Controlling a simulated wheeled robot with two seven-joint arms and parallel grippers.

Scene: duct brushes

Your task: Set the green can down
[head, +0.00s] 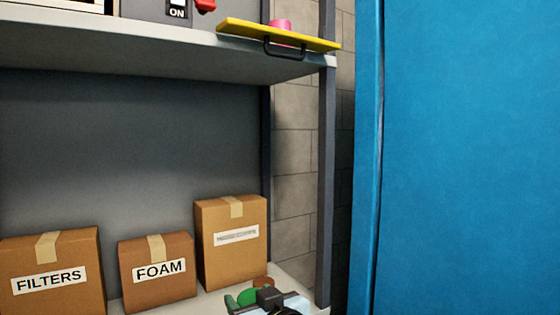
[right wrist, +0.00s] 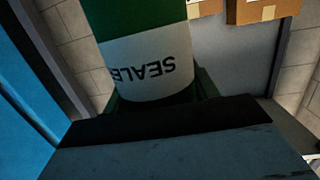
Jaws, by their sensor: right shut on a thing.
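The green can (right wrist: 140,66) fills the upper middle of the right wrist view, with a white label reading upside down "SEALE…". My right gripper (right wrist: 158,92) is shut on it; dark green finger parts show on both sides of the can. In the head view the can's green top (head: 247,297) shows at the bottom edge, beside my dark right wrist, over the front right part of the lower shelf. Whether the can's base touches the shelf is hidden. My left gripper is not in view.
On the lower shelf (head: 292,270) stand cartons marked FILTERS (head: 52,275) and FOAM (head: 157,270), and a taller carton (head: 232,242). A small brown round thing (head: 263,282) is close behind the can. A shelf post (head: 326,190) and a blue panel (head: 460,160) bound the right side.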

